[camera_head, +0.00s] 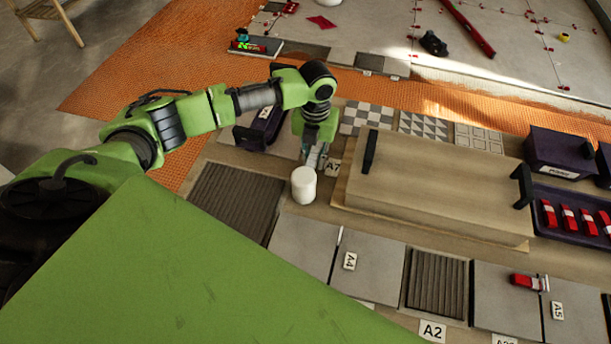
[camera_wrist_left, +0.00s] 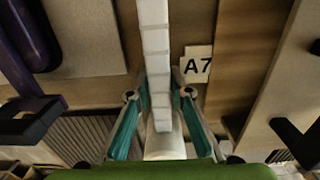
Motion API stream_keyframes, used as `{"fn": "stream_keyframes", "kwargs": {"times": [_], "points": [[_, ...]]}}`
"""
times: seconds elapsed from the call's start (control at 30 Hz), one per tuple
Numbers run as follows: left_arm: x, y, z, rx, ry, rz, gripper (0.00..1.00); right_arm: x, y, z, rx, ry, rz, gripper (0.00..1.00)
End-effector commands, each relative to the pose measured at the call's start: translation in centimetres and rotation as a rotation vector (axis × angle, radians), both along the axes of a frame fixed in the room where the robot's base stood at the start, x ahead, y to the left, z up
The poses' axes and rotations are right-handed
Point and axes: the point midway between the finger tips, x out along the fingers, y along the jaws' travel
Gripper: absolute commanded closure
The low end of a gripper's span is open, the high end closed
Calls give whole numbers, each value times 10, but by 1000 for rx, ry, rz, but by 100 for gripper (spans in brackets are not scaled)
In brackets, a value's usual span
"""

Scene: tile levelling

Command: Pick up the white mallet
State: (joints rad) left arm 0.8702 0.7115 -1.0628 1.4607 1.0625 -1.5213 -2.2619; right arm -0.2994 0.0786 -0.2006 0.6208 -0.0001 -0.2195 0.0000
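The white mallet shows in the head view as an upright white cylinder (camera_head: 304,185), its head, on the wooden surface. In the left wrist view a pale segmented strip (camera_wrist_left: 155,60), which looks like its handle, runs from the top edge down between the fingers. A white rounded part (camera_wrist_left: 165,146) shows below it. My left gripper (camera_head: 314,155) points down just behind the white cylinder. My right gripper is not in view.
A long beige box (camera_head: 440,185) with black handles stands close to the right. A dark bin (camera_head: 259,128) is at the left. The A7 label (camera_head: 333,168) lies by my gripper. Grey and ribbed tiles (camera_head: 237,203) lie in front, and a tray (camera_head: 580,238) of red items at right.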

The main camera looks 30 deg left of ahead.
Motion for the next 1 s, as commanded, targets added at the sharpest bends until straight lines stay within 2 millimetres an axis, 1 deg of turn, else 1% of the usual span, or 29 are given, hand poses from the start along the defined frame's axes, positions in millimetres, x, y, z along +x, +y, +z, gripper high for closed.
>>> {"fn": "stream_keyframes", "kwargs": {"times": [0.03, 0.07, 0.37, 0.47, 0.57, 0.67, 0.73, 0.87, 1.0], "points": [[0, 0, 0, 0, 0, 0, 98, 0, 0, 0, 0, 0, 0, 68], [0, 0, 0, 0, 0, 0, 100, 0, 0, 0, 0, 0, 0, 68], [1, 0, 1, -1, -1, 1, 100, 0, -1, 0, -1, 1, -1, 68], [1, 0, 4, 0, -2, 1, 100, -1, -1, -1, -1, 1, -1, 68], [1, 0, 10, 0, -3, 1, 100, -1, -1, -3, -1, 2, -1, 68], [2, 0, 22, -1, -4, 1, 100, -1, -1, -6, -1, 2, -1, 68], [2, 0, 33, -2, -6, 0, 100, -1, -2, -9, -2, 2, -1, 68], [-14, -16, 59, -3, -6, -6, 100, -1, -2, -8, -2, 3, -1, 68], [-34, -35, 91, -3, -6, -6, 100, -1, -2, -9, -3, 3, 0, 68]]}}
